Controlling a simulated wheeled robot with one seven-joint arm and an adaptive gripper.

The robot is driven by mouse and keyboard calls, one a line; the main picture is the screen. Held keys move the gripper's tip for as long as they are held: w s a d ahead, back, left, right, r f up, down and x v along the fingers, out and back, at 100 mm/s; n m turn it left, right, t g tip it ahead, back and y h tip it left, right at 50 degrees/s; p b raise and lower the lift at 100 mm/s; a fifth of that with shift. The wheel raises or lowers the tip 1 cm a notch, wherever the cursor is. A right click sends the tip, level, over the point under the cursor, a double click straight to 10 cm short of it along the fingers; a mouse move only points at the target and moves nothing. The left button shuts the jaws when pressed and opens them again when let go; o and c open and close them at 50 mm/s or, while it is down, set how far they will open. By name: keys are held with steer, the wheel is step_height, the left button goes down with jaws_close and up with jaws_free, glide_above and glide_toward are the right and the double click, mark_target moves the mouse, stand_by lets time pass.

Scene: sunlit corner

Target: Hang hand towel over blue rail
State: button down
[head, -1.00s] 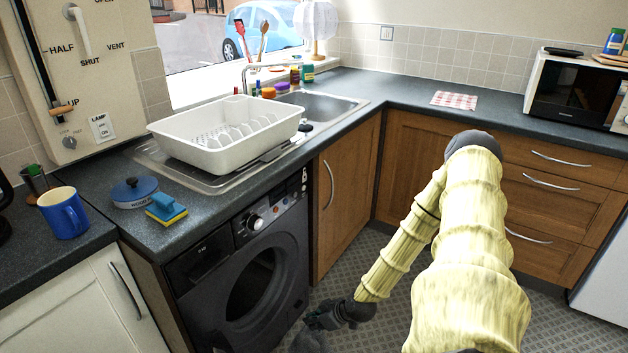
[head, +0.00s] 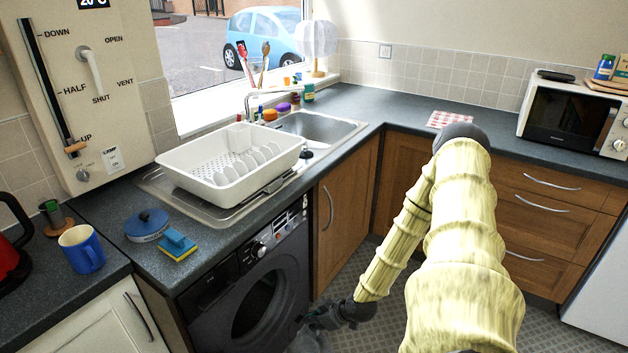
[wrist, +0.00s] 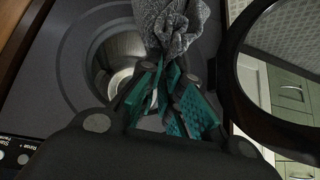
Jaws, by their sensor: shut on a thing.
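My gripper (head: 325,318) is low in front of the washing machine, near the bottom edge of the head view. In the wrist view its teal-padded fingers (wrist: 172,100) are shut on a grey, rough-textured cloth (wrist: 180,25), which looks like the hand towel. The cloth is bunched at the fingertips, and its far part runs out of the top of the picture. In the head view a grey patch of it (head: 306,342) shows under the gripper, cut off by the frame. No blue rail shows in either view.
The washing machine (head: 215,310) stands under the worktop; its drum (wrist: 122,58) and the dark ring of its open door (wrist: 240,90) flank the gripper. A white dish rack (head: 225,185), a blue mug (head: 88,258) and a sponge (head: 178,250) sit on the worktop.

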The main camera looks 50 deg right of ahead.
step_height(320, 180, up, 7)
steer(key=p, duration=0.6)
steer(key=shift+r, duration=0.15)
stand_by(0.5)
